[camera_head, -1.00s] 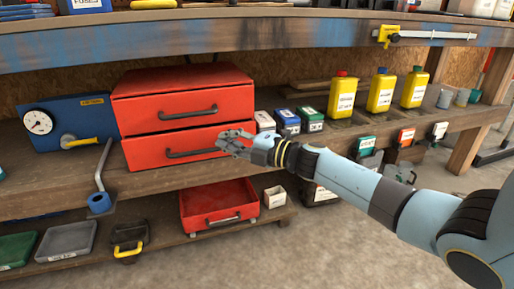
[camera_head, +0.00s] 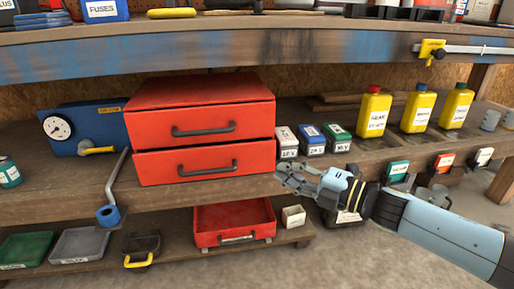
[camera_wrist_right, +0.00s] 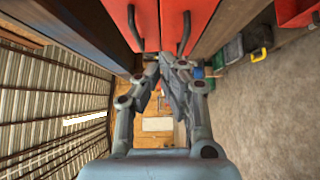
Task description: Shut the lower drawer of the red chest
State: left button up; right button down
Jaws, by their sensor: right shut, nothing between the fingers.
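The red chest (camera_head: 200,92) stands on the middle shelf. Its upper drawer has a dark handle, and its lower drawer (camera_head: 150,168) has another. The lower drawer front looks about flush with the upper one, and no open inside shows; I cannot tell if a small gap is left. My right gripper (camera_head: 281,180) is shut and empty, just right of the lower drawer's bottom right corner. In the right wrist view, my right gripper (camera_wrist_right: 164,62) points along the shelf, with the red drawer fronts (camera_wrist_right: 172,20) and both handles beyond its fingers. My left gripper is not in view.
Small boxes (camera_head: 312,140) and yellow bottles (camera_head: 418,108) stand right of the chest. A blue gauge unit (camera_head: 90,118) stands left of it. An open red bin (camera_head: 235,215) sits on the low shelf. The floor in front is free.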

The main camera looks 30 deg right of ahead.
aim_at(248, 144)
jog(key=b+x, duration=0.1)
jog(key=x, duration=0.2)
jog(key=d+b+x, duration=0.1)
jog(key=x, duration=0.3)
jog(key=w+d+b+x, duration=0.1)
jog(key=x, duration=0.3)
jog(key=shift+w+a+f, duration=0.15)
jog(key=shift+w, duration=0.05)
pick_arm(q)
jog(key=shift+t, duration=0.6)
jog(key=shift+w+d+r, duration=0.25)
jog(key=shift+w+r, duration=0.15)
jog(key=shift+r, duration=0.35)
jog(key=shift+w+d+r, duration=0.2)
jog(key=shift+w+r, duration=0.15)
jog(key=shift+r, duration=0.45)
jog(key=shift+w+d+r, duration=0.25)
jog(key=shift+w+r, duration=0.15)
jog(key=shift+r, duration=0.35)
pick_arm(e)
jog(key=shift+w, duration=0.45)
jog(key=shift+w+d, duration=0.2)
jog(key=shift+w, duration=0.4)
jog(key=shift+w+d, duration=0.25)
jog(key=shift+w, duration=0.35)
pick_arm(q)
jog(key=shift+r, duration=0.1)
pick_arm(e)
jog(key=shift+r, duration=0.25)
